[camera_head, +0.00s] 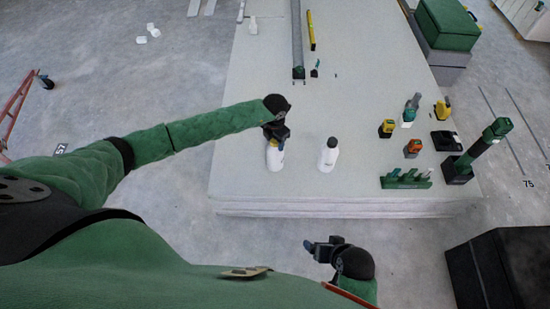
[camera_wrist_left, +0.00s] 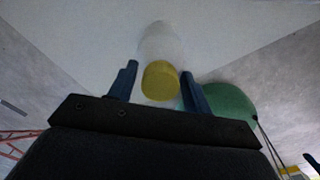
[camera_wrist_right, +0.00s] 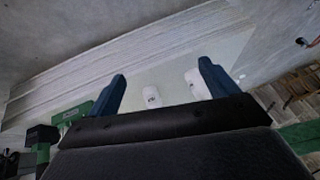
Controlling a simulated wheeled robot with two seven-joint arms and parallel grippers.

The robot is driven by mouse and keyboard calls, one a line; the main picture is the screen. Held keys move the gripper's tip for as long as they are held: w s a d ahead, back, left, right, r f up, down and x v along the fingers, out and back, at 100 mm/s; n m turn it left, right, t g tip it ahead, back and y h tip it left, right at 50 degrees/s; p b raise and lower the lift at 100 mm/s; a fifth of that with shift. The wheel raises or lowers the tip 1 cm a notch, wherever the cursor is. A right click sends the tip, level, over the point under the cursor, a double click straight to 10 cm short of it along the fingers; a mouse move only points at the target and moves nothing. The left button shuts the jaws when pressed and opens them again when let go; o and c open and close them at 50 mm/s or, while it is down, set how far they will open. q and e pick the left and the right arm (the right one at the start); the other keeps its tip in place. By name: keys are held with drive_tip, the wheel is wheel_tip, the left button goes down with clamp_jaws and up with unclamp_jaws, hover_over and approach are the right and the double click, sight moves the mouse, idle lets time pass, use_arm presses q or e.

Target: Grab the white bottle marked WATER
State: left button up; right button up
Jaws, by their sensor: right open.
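Two white bottles stand upright near the front edge of the white panel stack; their labels are too small to read. My left gripper (camera_head: 277,138) is right above the left bottle (camera_head: 275,160). In the left wrist view, a yellow-capped bottle (camera_wrist_left: 161,80) lies between its open blue fingers (camera_wrist_left: 157,88), with a gap at the left finger. The right bottle (camera_head: 328,157), dark-topped, stands apart from both grippers.
The panel stack (camera_head: 240,185) has free room behind the bottles. Power tools (camera_head: 412,148), a green rack (camera_head: 406,180) and a green-and-black upright tool (camera_head: 480,152) stand at right. A black box (camera_head: 500,265) is on the floor at lower right. A long grey bar (camera_head: 297,40) lies further back.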

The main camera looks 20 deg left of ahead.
use_arm(q)
clamp_jaws()
drive_tip(key=shift+r, duration=0.15)
